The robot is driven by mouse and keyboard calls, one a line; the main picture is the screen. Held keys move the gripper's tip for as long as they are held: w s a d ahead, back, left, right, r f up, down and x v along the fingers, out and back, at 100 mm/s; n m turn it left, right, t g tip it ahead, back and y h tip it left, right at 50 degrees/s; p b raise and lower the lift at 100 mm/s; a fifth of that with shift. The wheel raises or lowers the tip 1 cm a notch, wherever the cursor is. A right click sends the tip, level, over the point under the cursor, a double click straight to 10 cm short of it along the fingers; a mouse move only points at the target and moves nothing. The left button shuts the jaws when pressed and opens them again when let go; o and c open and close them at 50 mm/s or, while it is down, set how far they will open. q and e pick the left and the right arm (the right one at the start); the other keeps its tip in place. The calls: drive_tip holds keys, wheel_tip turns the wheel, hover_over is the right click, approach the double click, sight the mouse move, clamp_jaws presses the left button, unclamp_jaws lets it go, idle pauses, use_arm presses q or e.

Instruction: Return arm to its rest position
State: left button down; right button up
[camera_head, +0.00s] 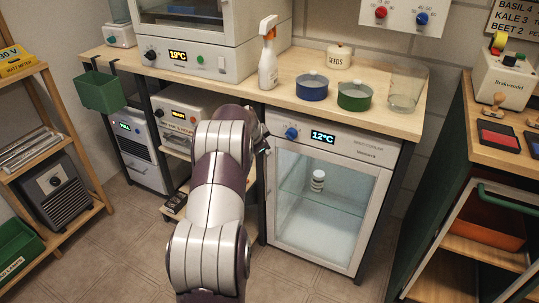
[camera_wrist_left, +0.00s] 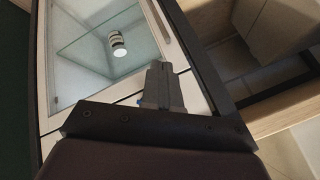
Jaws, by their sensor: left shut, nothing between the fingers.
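My left arm (camera_head: 212,200) reaches forward from the bottom of the head view toward the bench. Its gripper (camera_wrist_left: 158,68) is shut and empty in the left wrist view. In the head view the gripper is mostly hidden behind the forearm, near the left edge of the cooler (camera_head: 355,150). The cooler reads 12°C and its glass door looks closed. A white jar (camera_head: 318,180) stands on the shelf inside; it also shows in the left wrist view (camera_wrist_left: 117,44). I do not see my right gripper.
The wooden bench top (camera_head: 300,112) carries a spray bottle (camera_head: 268,55), a blue pot (camera_head: 312,87), a green pot (camera_head: 355,96) and a glass beaker (camera_head: 406,88). A green bin (camera_head: 101,92) hangs at its left end. Tiled floor (camera_head: 120,235) is free at lower left.

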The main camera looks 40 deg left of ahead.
use_arm(q)
drive_tip(key=shift+s+a+r, duration=0.2)
drive_tip(key=shift+s+r, duration=0.25)
drive_tip(key=shift+r, duration=0.2)
drive_tip(key=shift+s+a+r, duration=0.2)
drive_tip(key=shift+s+r, duration=0.25)
drive_tip(key=shift+r, duration=0.15)
use_arm(e)
drive_tip(key=shift+s+r, duration=0.15)
drive_tip(key=shift+r, duration=0.1)
